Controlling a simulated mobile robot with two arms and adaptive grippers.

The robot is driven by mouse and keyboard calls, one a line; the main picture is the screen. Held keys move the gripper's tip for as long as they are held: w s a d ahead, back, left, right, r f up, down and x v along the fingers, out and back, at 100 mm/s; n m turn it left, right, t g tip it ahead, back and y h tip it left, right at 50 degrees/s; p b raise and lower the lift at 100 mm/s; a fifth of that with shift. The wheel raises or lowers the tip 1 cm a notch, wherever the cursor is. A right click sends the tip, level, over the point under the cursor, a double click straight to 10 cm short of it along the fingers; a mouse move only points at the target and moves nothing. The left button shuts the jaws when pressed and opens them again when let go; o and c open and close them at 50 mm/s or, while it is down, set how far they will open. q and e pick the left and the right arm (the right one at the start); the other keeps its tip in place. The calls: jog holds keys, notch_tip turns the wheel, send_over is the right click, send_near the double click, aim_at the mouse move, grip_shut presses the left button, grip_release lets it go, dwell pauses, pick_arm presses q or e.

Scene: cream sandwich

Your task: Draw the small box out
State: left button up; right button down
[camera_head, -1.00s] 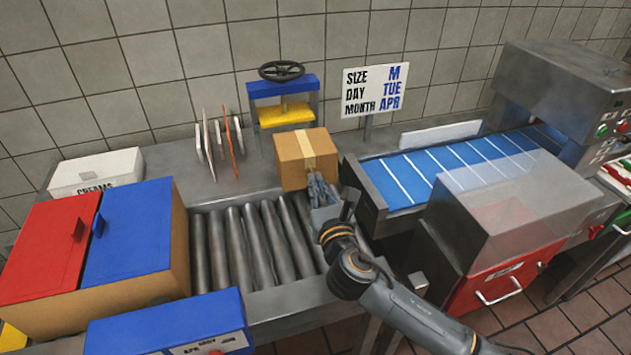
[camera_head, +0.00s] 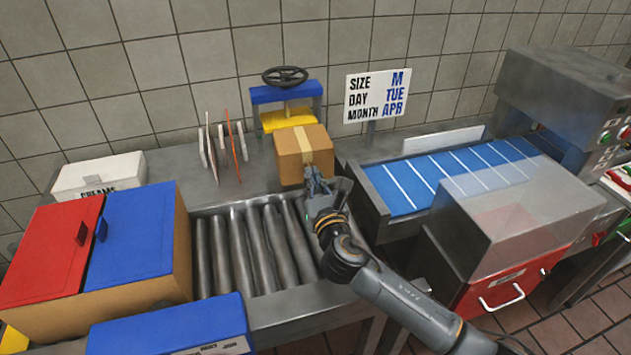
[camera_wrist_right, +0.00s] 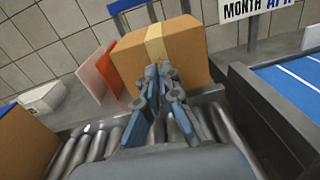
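The small brown cardboard box (camera_head: 300,158) with a pale tape strip stands upright on the metal counter, just in front of the blue and yellow press (camera_head: 286,118). It also shows in the wrist view (camera_wrist_right: 190,48). My right gripper (camera_head: 314,178) is at the box's near face, close to the tape. In the wrist view its fingertips (camera_wrist_right: 160,72) are drawn together in front of the box, with nothing visible between them. Whether they touch the box I cannot tell. My left gripper is not in view.
A roller bed (camera_head: 255,250) lies in front of the box. A blue conveyor (camera_head: 440,172) is at right, beside a clear-covered red machine (camera_head: 510,288). A lettered sign (camera_head: 376,95) stands behind. Thin upright panels (camera_head: 235,150) and a large red-and-blue-lidded box (camera_head: 140,240) are at left.

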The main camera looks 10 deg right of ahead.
aim_at(306, 162)
jog(key=shift+w+a+r+b, duration=0.15)
jog(key=shift+w+a, duration=0.15)
jog(key=shift+w, duration=1.05)
jog(key=shift+w+a+f+b, duration=0.15)
jog(key=shift+w+a, duration=0.1)
jog(key=shift+w, duration=1.05)
jog(key=shift+r, duration=0.15)
jog(key=shift+p, duration=0.35)
